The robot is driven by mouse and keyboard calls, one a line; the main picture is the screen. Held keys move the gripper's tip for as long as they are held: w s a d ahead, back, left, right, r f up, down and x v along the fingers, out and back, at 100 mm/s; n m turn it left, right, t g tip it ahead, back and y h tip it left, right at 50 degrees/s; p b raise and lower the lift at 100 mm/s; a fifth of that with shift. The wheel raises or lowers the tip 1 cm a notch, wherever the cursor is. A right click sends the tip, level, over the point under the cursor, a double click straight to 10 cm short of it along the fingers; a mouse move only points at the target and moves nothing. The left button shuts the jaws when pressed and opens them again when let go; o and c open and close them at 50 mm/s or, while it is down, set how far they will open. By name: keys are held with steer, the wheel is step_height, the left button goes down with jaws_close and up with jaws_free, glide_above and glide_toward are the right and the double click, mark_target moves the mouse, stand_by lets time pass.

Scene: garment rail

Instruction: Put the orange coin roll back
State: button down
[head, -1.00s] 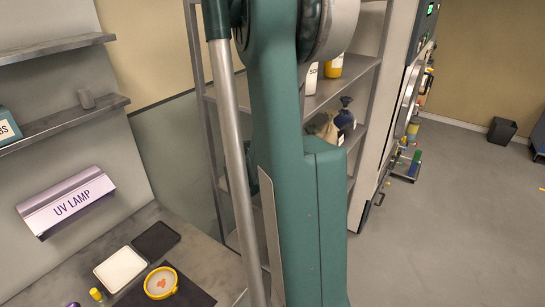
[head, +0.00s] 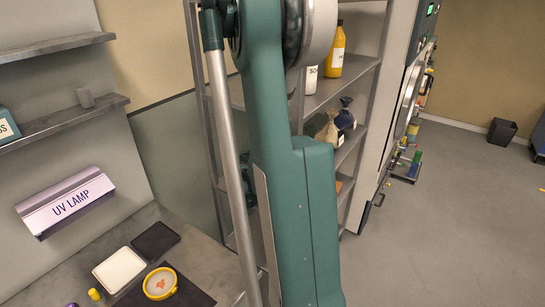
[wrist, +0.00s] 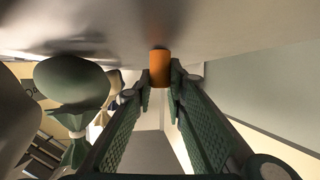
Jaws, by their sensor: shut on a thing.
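The orange coin roll (wrist: 160,67) is a short plain cylinder at the upper middle of the wrist view. My gripper (wrist: 160,78) is shut on it, with a green padded finger on each side at the tips. The wrist picture appears upside down, and a pale grey surface (wrist: 220,30) fills its top, close to the roll. I cannot tell whether the roll touches that surface. In the head view my arm blocks the middle, and neither my gripper nor the roll shows there.
A dark green tied bag (wrist: 75,85) stands left of my fingers in the wrist view, with other bags near it. The head view shows a metal shelf rack (head: 315,100) with a yellow bottle (head: 336,52) and bags (head: 345,118). A workbench (head: 200,262) stands lower left.

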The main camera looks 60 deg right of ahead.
steer(key=c, duration=2.3)
jaws_free()
steer(key=shift+f, duration=0.1)
steer(key=shift+a+r, duration=0.1)
steer(key=shift+r, duration=0.1)
steer(key=shift+p+v, duration=0.55)
steer(key=shift+v, duration=5.3)
